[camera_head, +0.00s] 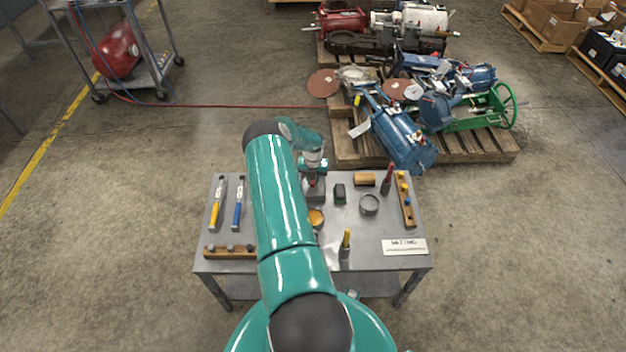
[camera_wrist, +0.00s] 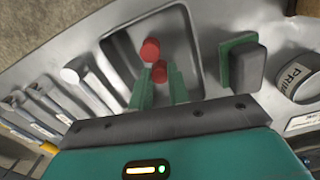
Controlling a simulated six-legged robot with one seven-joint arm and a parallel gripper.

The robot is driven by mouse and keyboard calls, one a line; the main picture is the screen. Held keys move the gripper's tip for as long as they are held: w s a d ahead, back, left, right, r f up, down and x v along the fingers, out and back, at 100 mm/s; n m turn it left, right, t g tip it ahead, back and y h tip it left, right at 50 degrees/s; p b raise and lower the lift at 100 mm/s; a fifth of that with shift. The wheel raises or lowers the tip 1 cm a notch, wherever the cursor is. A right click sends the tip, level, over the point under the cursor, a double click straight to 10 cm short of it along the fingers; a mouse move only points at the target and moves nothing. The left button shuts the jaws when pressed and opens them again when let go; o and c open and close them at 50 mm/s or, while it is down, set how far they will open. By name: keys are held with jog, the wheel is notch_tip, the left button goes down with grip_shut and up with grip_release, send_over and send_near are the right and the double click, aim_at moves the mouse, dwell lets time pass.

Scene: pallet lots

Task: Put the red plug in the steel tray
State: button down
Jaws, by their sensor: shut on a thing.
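The steel tray (camera_wrist: 197,70) is a shallow grey tray with a raised rim, in front of my fingers in the wrist view. In the head view the tray (camera_head: 318,196) sits at the back middle of the table, partly hidden by my arm. My gripper (camera_wrist: 157,80) has green fingers shut on a red plug (camera_wrist: 159,72), over the tray's near part. A second red round piece (camera_wrist: 150,49) shows just beyond, within the tray's outline. I cannot tell whether it is separate, or whether the held plug touches the tray floor.
A dark block with a green side (camera_head: 340,193) stands right of the tray, with a grey ring (camera_head: 369,205) beyond it. Yellow- and blue-handled tools (camera_head: 238,212) lie at left. A wooden rack (camera_head: 407,205) and upright red-handled tool (camera_head: 387,180) stand at right.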

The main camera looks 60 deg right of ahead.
jog(key=shift+f, duration=0.15)
jog(key=c, duration=1.3)
grip_release()
